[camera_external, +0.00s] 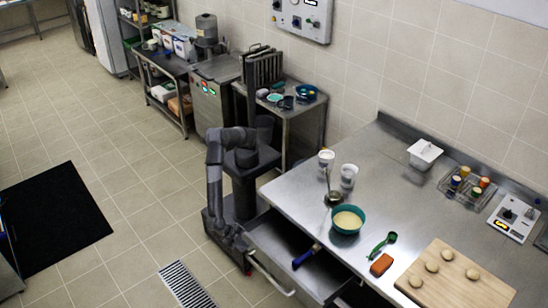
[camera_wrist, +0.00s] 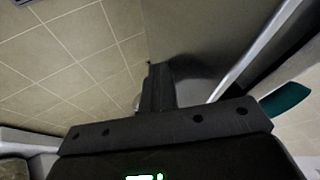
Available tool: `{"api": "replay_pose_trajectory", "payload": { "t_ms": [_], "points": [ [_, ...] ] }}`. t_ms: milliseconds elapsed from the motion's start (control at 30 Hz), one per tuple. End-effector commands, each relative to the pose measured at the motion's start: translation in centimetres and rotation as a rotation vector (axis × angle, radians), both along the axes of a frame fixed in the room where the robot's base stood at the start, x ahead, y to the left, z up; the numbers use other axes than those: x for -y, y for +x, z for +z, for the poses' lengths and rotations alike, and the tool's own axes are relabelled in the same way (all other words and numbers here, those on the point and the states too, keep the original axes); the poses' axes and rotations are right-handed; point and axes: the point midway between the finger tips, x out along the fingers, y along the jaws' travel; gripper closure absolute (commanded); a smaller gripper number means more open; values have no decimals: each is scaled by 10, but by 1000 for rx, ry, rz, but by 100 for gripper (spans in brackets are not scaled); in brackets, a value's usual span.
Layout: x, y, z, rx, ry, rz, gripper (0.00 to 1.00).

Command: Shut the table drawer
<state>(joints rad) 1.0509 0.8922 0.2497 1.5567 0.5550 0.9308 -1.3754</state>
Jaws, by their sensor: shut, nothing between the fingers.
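The table drawer (camera_external: 275,243) stands open, pulled out from the front of the steel table (camera_external: 310,205) in the external view. Its bar handle (camera_external: 272,276) runs along the outer front. A tool with a blue handle (camera_external: 307,257) lies at the drawer. My gripper (camera_external: 238,243) is low at the drawer's left front corner, near the handle's left end; I cannot tell whether it touches. In the wrist view my gripper (camera_wrist: 156,75) has its dark fingers together, with nothing seen between them, beside a smooth grey panel (camera_wrist: 205,35) that looks like the drawer.
The table top carries a green bowl (camera_external: 347,220), white cups (camera_external: 348,178), an orange block (camera_external: 381,265) and a cutting board (camera_external: 455,279) with dough pieces. A floor grate (camera_external: 187,285) and black mat (camera_external: 50,218) lie left of the drawer. Open tiled floor lies between them.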

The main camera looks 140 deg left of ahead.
Motion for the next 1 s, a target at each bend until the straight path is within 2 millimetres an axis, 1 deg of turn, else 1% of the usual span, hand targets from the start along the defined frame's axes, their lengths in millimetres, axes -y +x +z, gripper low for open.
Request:
{"api": "replay_pose_trajectory", "payload": {
  "t_ms": [33, 100, 300, 500, 600, 700, 800, 1000],
  "points": [
    [-17, 0, 1, -1, 4, 4, 100],
    [-36, 0, 1, -1, 2, 4, 100],
    [-92, -1, 1, -1, 3, 6, 100],
    [-142, 0, 0, 0, 2, 5, 100],
    [-163, 0, 0, -1, 2, 4, 100],
    [-179, 0, 0, -1, 2, 4, 100],
    [-192, 0, 0, 0, 1, 3, 100],
    [-206, 0, 0, 0, 1, 3, 100]
  ]
}}
